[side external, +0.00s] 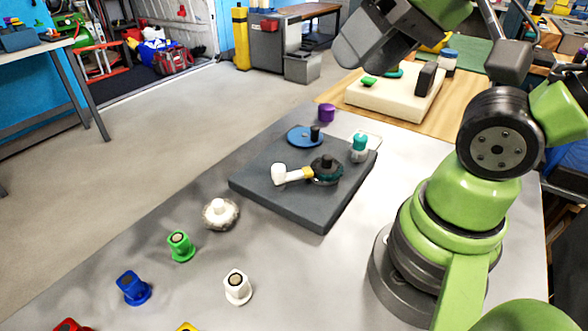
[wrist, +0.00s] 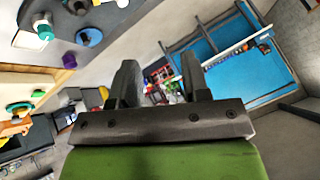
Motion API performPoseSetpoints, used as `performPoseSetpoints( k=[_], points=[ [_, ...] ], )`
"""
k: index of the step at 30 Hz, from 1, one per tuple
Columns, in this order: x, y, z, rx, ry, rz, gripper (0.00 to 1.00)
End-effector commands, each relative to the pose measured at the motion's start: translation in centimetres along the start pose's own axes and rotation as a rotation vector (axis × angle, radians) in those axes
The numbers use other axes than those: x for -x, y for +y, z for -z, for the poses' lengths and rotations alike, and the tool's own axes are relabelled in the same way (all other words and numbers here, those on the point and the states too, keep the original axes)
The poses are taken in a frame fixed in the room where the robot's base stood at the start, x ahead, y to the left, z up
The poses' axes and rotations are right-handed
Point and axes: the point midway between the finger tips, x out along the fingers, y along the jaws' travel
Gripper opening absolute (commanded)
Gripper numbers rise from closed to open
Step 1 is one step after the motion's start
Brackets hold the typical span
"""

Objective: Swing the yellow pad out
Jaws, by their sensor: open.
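A yellow piece (side external: 301,174) shows on the dark grey board (side external: 262,187), between a white cylinder (side external: 279,174) and a dark round part with a teal, bristly edge (side external: 327,172). I cannot tell how it is joined to them. My gripper (wrist: 160,78) is open and empty in the wrist view, its two dark fingers apart and pointing away from the board toward the room. In the side external view my gripper's dark body is high above the bench at the top, well clear of the board. The yellow piece is not clear in the wrist view.
White (side external: 238,287), green (side external: 180,246) and blue (side external: 133,288) pieces stand in front. A cream block (side external: 388,100) lies at the back.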

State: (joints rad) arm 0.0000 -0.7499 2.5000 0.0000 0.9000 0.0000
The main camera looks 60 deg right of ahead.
Motion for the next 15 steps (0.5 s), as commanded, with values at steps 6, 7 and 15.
performPoseSetpoints(
  k=[6, 7, 15],
  points=[
    [-0.7, 0.0, 0.9, 0.043, -0.037, -0.028, 0.55],
    [-1.1, 0.0, 1.3, 0.061, -0.051, -0.039, 0.55],
    [-7.1, 1.0, 5.6, 0.331, -0.265, -0.147, 0.55]
  ],
)
